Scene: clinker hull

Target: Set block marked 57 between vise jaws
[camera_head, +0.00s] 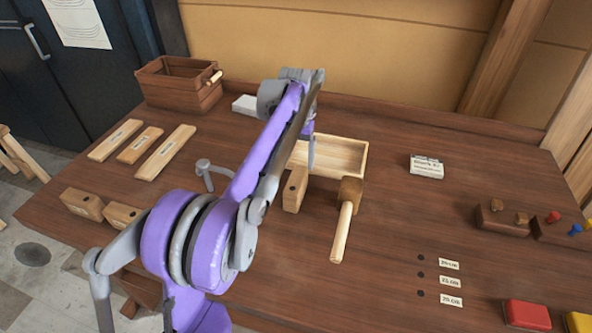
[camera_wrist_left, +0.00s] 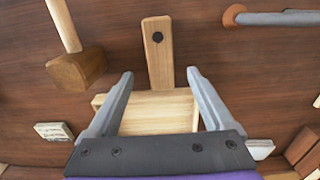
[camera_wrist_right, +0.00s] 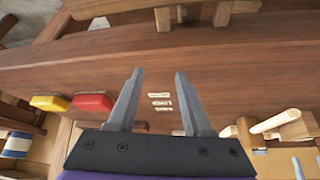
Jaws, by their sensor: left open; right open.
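A light wooden block (camera_head: 295,188) with a dark hole in its top lies against a shallow wooden tray (camera_head: 350,160). In the left wrist view the block (camera_wrist_left: 158,60) lies just ahead of my open left gripper (camera_wrist_left: 158,80), whose fingers hang over the tray. Two more wooden blocks, one labelled (camera_head: 82,204) and one plainer (camera_head: 122,213), stand at the front left, the second partly behind my arm. I cannot read 57 on any block. I cannot make out the vise jaws for certain. My right gripper (camera_wrist_right: 158,80) is open and empty above the bench.
A mallet (camera_head: 345,225) lies beside the block. A grey holdfast (camera_head: 206,172), labelled planks (camera_head: 140,145) and a brown crate (camera_head: 180,85) are at left. Red (camera_head: 527,315) and yellow boxes are front right.

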